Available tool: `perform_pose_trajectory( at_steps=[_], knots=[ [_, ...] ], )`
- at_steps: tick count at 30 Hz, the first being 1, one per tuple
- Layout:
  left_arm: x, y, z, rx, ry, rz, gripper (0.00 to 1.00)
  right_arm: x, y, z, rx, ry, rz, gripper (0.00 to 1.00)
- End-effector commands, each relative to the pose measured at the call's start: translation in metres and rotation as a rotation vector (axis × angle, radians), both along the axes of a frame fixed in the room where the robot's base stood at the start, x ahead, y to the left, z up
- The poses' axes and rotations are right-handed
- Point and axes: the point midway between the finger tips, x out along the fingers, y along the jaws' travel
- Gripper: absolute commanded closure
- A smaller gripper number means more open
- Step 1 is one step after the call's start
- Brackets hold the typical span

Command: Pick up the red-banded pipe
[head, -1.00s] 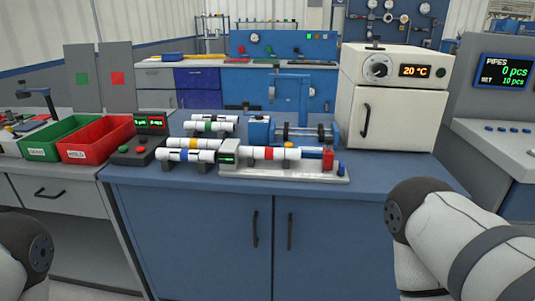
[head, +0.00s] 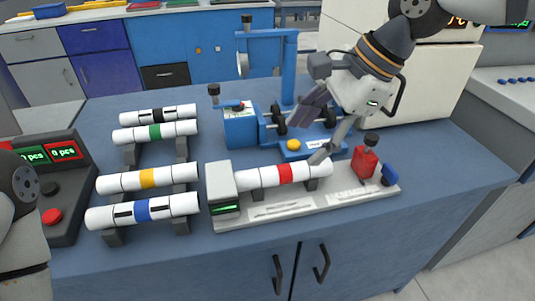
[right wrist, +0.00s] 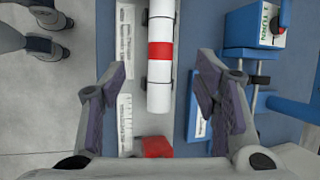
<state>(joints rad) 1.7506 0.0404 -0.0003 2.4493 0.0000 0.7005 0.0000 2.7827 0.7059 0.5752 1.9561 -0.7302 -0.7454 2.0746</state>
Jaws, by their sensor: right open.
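The red-banded pipe (head: 285,173) is white with a red band and lies flat on a light grey fixture (head: 300,208) at the bench front. Its left end meets a grey block with a green display. My right gripper (head: 317,131) is open above and just behind the pipe's right part. In the right wrist view the pipe (right wrist: 160,80) runs lengthwise between the open fingers (right wrist: 162,84), with gaps on both sides. My left gripper is out of view; only part of my left arm shows at the left edge.
Pipes with black, green, yellow (head: 148,178) and blue (head: 142,211) bands lie on racks at left. A red block (head: 365,163) and blue knob (head: 389,174) stand at the fixture's right end. A blue device (head: 240,125) stands behind. The front right bench top is clear.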

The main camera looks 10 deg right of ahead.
Motion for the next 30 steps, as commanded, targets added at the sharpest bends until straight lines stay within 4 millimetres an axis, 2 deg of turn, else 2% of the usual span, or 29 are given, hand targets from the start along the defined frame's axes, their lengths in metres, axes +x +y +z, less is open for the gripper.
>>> perform_pose_trajectory(
  at_steps=[2,9,14,18,20,23,29,30],
  knots=[
    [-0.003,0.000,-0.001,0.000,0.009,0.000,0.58,0.002,-0.002,0.003,0.000,0.002,-0.025,0.44],
    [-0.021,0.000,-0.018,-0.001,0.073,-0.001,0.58,0.013,0.016,-0.047,-0.002,0.016,-0.028,0.44],
    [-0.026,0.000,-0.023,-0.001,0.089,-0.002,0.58,0.018,0.024,-0.063,0.000,0.011,-0.029,0.44],
    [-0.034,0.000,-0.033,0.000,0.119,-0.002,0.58,0.023,0.031,-0.092,0.002,0.015,-0.028,0.44],
    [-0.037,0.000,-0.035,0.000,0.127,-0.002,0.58,0.026,0.035,-0.100,-0.001,0.013,-0.027,0.44],
    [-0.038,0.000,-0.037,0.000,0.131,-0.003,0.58,0.028,0.039,-0.105,0.000,0.008,-0.028,0.44],
    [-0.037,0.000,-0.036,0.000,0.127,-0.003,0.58,0.029,0.040,-0.103,-0.001,0.002,-0.029,0.44],
    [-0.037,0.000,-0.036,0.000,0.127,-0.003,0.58,0.029,0.040,-0.103,-0.001,0.002,-0.029,0.51]
  ],
)
